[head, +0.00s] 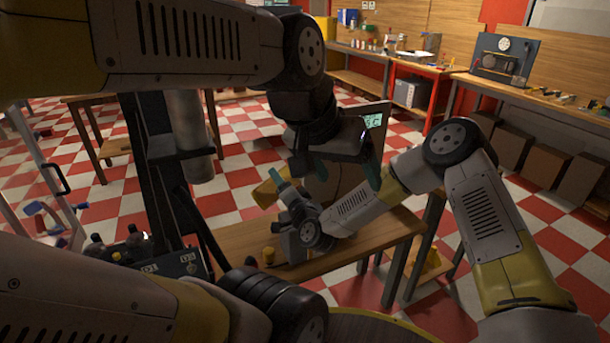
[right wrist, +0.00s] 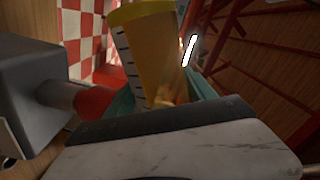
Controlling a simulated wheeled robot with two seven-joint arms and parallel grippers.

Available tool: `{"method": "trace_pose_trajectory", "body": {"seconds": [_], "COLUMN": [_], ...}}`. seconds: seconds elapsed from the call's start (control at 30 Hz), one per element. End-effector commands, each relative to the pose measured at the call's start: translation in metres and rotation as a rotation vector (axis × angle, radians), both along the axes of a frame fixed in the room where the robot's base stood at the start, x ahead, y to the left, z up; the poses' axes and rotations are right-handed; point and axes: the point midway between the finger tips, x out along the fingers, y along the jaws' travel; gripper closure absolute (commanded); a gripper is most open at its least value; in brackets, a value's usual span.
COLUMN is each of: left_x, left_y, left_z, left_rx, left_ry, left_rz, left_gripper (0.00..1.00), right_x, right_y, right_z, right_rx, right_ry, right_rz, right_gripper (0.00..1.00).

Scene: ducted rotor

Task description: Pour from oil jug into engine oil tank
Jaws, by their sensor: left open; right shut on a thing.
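The oil jug (head: 266,193) is yellow and partly hidden behind my right gripper in the head view. My right gripper (head: 281,184) is shut on it above the wooden table, and the jug looks tilted there. In the right wrist view the jug (right wrist: 145,45) is yellow with dark measuring marks, between the teal fingers. A grey block with a red round part (right wrist: 93,100) is left of the jug; I cannot tell whether it is the engine oil tank. My left gripper (head: 345,172) is open and empty, above and right of the jug in the head view.
Workbenches (head: 540,100) line the back wall. Checkered floor lies open between.

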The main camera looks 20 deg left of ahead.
Motion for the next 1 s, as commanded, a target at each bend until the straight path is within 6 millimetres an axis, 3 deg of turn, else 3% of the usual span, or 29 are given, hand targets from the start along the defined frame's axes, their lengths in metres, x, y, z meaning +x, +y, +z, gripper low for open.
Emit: {"method": "trace_pose_trajectory", "body": {"seconds": [1.0], "left_x": [0.0], "left_y": [0.0], "left_z": [0.0], "left_rx": [0.0], "left_ry": [0.0], "left_rz": [0.0], "left_gripper": [0.2], "right_x": [0.0008], "right_y": [-0.0003], "right_z": [0.0012], "right_rx": [0.06], "right_ry": [0.067], "right_rz": [0.0], "right_gripper": [1.0]}}
